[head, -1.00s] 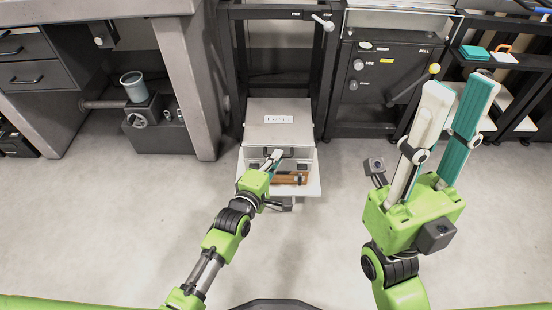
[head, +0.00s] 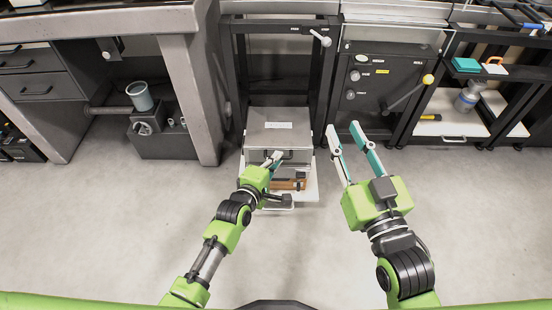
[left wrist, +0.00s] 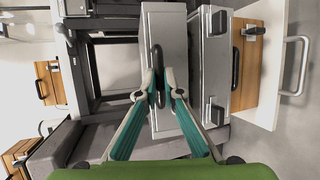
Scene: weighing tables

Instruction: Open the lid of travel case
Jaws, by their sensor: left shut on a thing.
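The travel case (head: 262,115) is a grey box with a white label on top, standing on a low white shelf at the middle. In the left wrist view its lid (left wrist: 165,25) and its latched body (left wrist: 217,70) lie side by side, with a dark seam between them. My left gripper (head: 277,157) is at the case's front, shut on the black handle (left wrist: 157,60); the fingertips show at the handle in the left wrist view (left wrist: 159,74). How far the lid is raised, I cannot tell. My right gripper (head: 345,128) is open and empty, right of the case.
A wooden drawer front (left wrist: 248,70) sits below the case, above the white shelf (left wrist: 272,105). Dark frame posts (head: 328,85) flank the case. A grey table leg (head: 190,90) stands left and a dark cabinet (head: 385,85) right. The floor in front is clear.

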